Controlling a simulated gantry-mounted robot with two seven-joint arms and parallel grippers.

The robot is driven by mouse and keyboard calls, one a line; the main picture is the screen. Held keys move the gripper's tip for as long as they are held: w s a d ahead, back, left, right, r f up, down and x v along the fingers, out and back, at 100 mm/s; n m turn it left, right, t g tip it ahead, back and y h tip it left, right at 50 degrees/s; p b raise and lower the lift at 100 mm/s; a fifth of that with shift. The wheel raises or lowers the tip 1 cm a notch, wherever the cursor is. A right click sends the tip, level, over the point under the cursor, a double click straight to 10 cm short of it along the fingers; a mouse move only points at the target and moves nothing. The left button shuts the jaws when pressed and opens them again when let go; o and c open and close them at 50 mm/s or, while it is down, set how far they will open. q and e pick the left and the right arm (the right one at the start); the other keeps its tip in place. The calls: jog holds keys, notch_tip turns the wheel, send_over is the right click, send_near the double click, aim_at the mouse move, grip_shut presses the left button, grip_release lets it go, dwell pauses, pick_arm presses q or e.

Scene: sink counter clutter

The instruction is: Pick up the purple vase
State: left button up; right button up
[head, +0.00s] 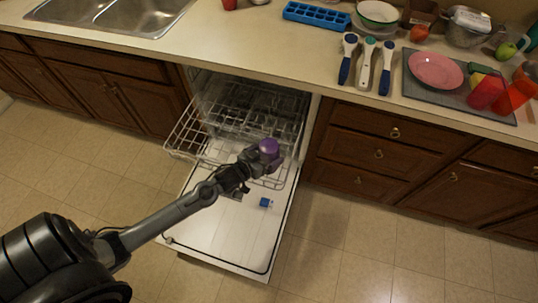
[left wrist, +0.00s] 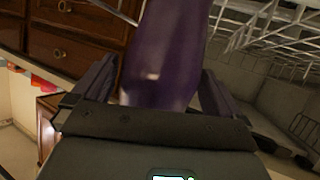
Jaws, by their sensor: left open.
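The purple vase (head: 269,147) shows in the head view at the end of my left arm, above the open dishwasher door. In the left wrist view the vase (left wrist: 163,55) is large and glossy, standing between the two dark fingers. My left gripper (head: 262,160) is open, with a finger on each side of the vase; its jaws also show in the left wrist view (left wrist: 155,95). Slight gaps seem to lie beside the vase, and I cannot tell whether a finger touches it. The vase's base is hidden by the gripper. My right gripper is not in view.
The dishwasher door (head: 215,232) is folded down, with a wire rack (head: 190,137) pulled out and a blue item (head: 265,202) on the door. The counter above holds a sink (head: 115,12), several utensils (head: 366,65), a pink plate (head: 435,70) and a blue ice tray (head: 317,15). Floor is clear.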

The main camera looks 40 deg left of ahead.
pick_arm(q)
jog(key=shift+x, duration=0.8)
jog(key=shift+s, duration=0.1)
jog(key=c, duration=1)
jog(key=shift+c, duration=0.7)
jog(key=shift+r, duration=0.2)
